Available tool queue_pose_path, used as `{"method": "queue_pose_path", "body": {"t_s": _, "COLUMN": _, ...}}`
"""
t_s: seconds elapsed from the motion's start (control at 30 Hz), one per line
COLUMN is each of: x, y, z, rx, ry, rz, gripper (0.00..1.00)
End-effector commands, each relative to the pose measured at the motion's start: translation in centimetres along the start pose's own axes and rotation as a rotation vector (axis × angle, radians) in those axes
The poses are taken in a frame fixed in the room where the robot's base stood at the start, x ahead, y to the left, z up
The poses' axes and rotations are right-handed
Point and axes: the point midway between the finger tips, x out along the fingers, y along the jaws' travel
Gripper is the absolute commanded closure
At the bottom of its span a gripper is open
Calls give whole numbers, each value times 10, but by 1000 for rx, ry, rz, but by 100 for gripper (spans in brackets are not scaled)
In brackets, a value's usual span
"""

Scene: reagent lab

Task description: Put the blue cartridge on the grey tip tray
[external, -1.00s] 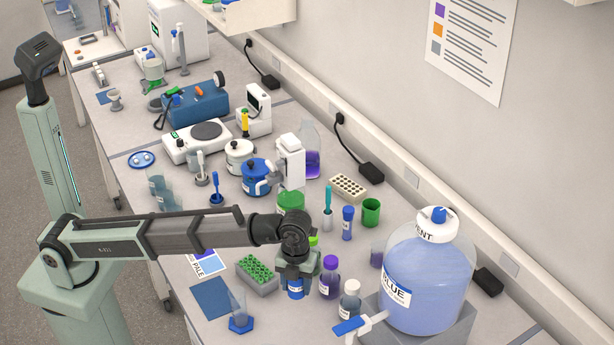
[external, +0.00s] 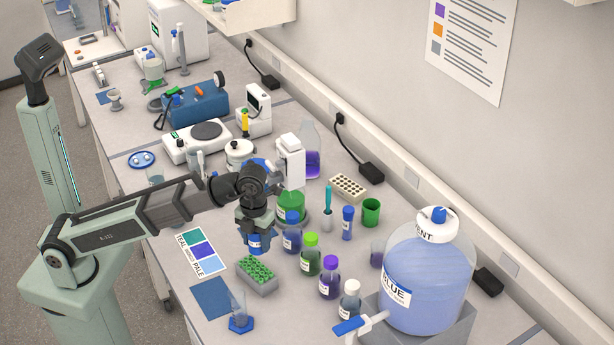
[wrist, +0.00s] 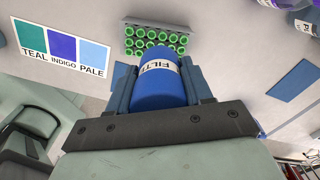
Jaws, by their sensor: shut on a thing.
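The blue cartridge (external: 257,244) has a white label reading "FILT" and is held in my gripper (external: 257,236). In the wrist view the cartridge (wrist: 158,88) sits between the two blue-grey fingers of my gripper (wrist: 160,82), which are shut on it. The grey tip tray (external: 262,288) is filled with green tips and lies on the bench just below and in front of the cartridge. In the wrist view the tray (wrist: 128,46) shows beyond the cartridge, which overlaps its near edge. The cartridge looks raised above the bench.
Capped bottles, including a blue-capped one (external: 291,232) and a green-capped one (external: 311,255), stand close right of the tray. A colour card (external: 203,252) and a blue mat (external: 212,297) lie left of it. A large solvent jug (external: 430,270) stands at right.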

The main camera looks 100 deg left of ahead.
Motion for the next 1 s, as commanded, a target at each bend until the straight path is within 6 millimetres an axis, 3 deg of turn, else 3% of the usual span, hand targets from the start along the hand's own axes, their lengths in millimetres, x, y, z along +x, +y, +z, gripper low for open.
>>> {"method": "queue_pose_path", "body": {"t_s": 0.2, "x": 2, "y": 8, "z": -4, "rx": 223, "ry": 0, "rz": 0, "gripper": 83}}
{"method": "queue_pose_path", "body": {"t_s": 0.4, "x": 2, "y": 9, "z": -4, "rx": 331, "ry": 0, "rz": 0, "gripper": 83}}
{"method": "queue_pose_path", "body": {"t_s": 1.0, "x": 52, "y": 9, "z": -4, "rx": 351, "ry": 0, "rz": 0, "gripper": 83}}
